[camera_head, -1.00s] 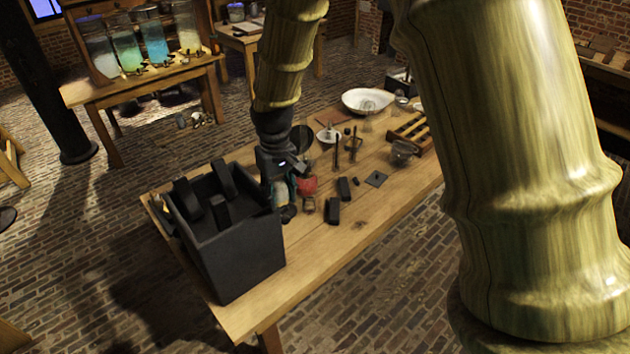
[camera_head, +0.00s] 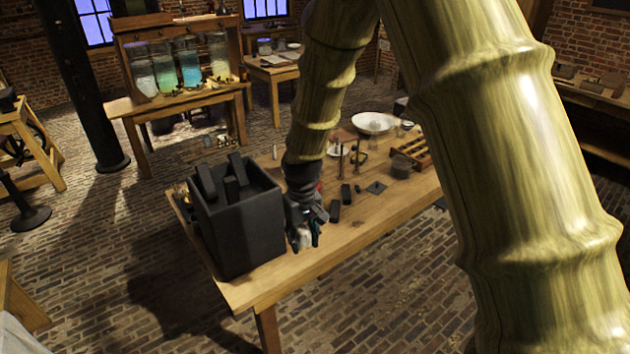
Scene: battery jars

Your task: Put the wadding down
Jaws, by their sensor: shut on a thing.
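My gripper (camera_head: 306,236) is over the wooden table (camera_head: 262,290), just right of the large dark box. It is small in the picture and points downward. A small whitish lump, which looks like the wadding (camera_head: 302,238), shows between its fingertips, and the gripper is shut on it. The fingers hide part of the lump. I cannot tell whether it touches the table top or hangs just above it.
The open dark box (camera_head: 240,232) holds upright dark blocks. Small dark blocks (camera_head: 334,210) lie behind my gripper. A white bowl (camera_head: 374,122) and a wooden rack (camera_head: 412,152) stand farther back. Bare table lies right of my gripper, towards the front edge.

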